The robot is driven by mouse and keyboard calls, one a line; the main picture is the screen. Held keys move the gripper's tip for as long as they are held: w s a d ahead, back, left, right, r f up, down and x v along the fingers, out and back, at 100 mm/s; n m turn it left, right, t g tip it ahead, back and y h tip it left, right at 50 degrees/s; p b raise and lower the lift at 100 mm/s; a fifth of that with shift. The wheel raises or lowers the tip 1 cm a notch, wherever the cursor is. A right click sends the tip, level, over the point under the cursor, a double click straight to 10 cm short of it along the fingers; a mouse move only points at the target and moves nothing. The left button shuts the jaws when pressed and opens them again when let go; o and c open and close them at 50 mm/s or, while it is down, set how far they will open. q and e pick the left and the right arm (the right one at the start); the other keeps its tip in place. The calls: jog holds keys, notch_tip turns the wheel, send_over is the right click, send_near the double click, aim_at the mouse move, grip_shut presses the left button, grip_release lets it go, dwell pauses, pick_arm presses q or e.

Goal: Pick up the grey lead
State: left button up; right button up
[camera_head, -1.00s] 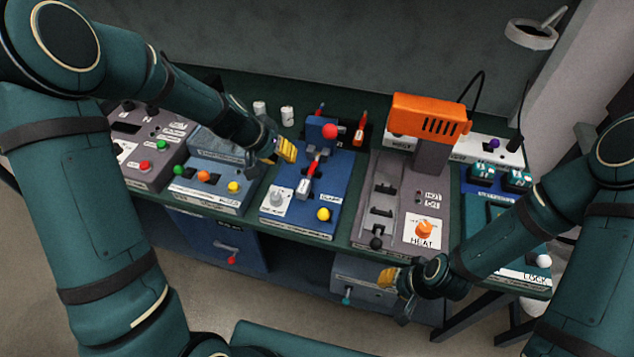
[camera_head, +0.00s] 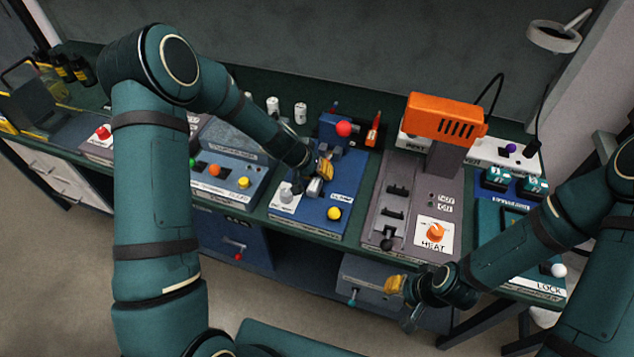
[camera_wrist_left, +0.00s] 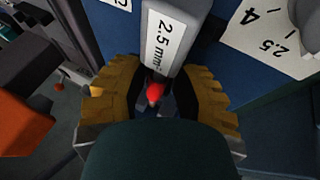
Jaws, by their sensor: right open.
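My left gripper (camera_head: 324,168) is over the blue station (camera_head: 343,187) with the red ball knob (camera_head: 344,129). In the left wrist view its yellow-padded fingers (camera_wrist_left: 160,98) stand apart. They are on either side of the end of a grey block (camera_wrist_left: 170,40) labelled 2.5 mm. A small red piece (camera_wrist_left: 155,92) shows between the fingers, and I cannot tell whether they touch it. I cannot identify the grey lead for certain, and the gripper hides part of the station. My right gripper (camera_head: 400,292) is open and empty in front of the bench.
A dial plate (camera_wrist_left: 272,38) marked 2.5 and 4 lies beside the grey block. An orange heater head (camera_head: 443,118) stands over the grey HEAT station (camera_head: 397,217) to the right. A button box (camera_head: 222,160) stands to the left. Two white cylinders (camera_head: 300,112) stand behind.

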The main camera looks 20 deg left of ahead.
pick_arm(q)
jog(key=shift+w+d+f, duration=0.1)
jog(key=shift+f, duration=0.15)
jog(key=shift+c, duration=0.3)
grip_shut()
notch_tip(320, 180, up, 28)
jog(key=p, duration=0.5)
